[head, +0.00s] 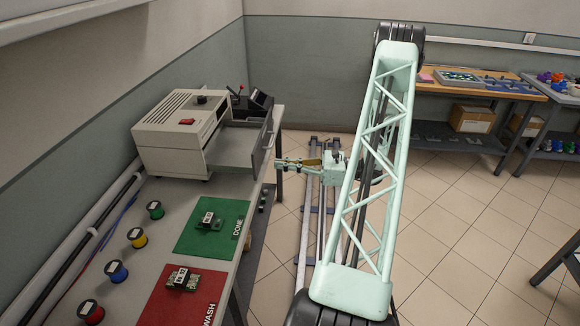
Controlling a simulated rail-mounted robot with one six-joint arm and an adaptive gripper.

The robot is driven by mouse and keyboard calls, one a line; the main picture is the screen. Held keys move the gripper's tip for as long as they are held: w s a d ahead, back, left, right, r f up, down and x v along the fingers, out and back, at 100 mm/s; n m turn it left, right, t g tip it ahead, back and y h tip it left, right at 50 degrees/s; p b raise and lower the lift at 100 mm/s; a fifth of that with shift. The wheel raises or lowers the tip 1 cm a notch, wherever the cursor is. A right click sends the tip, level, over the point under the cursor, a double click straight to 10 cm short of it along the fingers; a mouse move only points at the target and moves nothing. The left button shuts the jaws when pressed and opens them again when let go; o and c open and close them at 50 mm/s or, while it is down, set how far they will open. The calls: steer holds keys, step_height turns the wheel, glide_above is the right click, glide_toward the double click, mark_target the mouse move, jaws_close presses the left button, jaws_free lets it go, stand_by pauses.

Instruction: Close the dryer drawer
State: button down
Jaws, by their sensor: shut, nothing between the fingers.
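The dryer (180,133) is a beige box with vents, a red switch and a dark knob, standing at the far end of the left bench. Its grey drawer (232,147) is pulled out to the right, and the drawer's front panel (262,143) stands away from the box near the bench edge. My gripper (279,163) is shut and empty, just right of the drawer front, pointing left at it. I cannot tell whether the fingertips touch the panel. The drawer looks empty from here.
A green DONE mat (190,240) and a red WASH mat (160,305) each hold a small board. Several coloured spools (137,238) line the wall side. A black device (252,105) stands behind the drawer. Floor rails (306,220) run beside the bench.

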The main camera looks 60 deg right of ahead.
mark_target(258, 162)
steer(key=shift+b+x, duration=0.35)
steer(key=shift+x, duration=2.55)
steer(key=shift+w, duration=0.15)
